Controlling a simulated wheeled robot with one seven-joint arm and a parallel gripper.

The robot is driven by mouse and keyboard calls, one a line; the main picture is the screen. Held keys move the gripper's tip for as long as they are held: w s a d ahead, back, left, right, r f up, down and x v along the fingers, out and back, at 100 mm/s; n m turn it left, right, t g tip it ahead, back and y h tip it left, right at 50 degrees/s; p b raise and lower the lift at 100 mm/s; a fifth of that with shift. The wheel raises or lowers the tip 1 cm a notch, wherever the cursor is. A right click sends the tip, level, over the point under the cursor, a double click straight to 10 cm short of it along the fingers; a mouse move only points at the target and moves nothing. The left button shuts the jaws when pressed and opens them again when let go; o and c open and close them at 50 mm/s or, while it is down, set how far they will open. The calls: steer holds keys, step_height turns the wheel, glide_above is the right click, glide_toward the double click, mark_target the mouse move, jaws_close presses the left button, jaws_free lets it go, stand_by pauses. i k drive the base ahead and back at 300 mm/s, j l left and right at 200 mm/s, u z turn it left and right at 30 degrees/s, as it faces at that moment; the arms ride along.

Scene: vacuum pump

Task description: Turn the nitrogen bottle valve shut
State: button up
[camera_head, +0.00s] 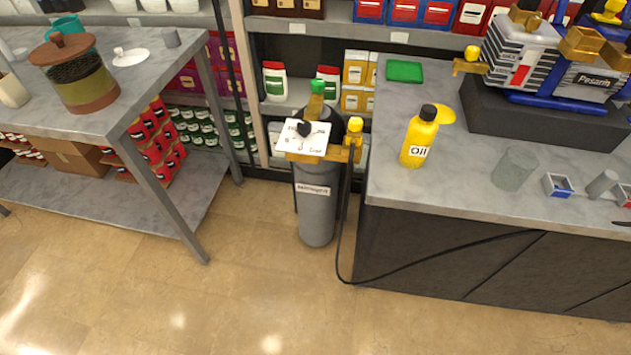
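The grey nitrogen bottle (315,205) stands upright on the floor between the left table and the right counter. A green knob (317,88) sits at its top. Below it is a white dial plate (303,137) with a black pointer knob. A brass fitting with a yellow cap (355,125) is at its right. I cannot tell from here whether the valve is open or shut. A black hose (342,235) hangs from the fitting and runs to the right across the front of the counter. My gripper is not in view.
The right counter (400,190) holds a yellow oil bottle (419,137), a glass, small trays and the vacuum pump (535,60). The left table (165,75) holds a jar (78,75). Stocked shelves stand behind. The tiled floor (200,300) in front is clear.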

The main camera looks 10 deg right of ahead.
mark_target(317, 85)
steer(key=i+j+u, duration=0.1)
steer(key=i+j, duration=0.9)
steer(key=i, duration=0.15)
steer(key=i+j+u, duration=0.1)
steer(key=i, duration=0.3)
steer(key=i+j, duration=0.3)
steer(key=i, duration=0.15)
steer(key=l, duration=0.15)
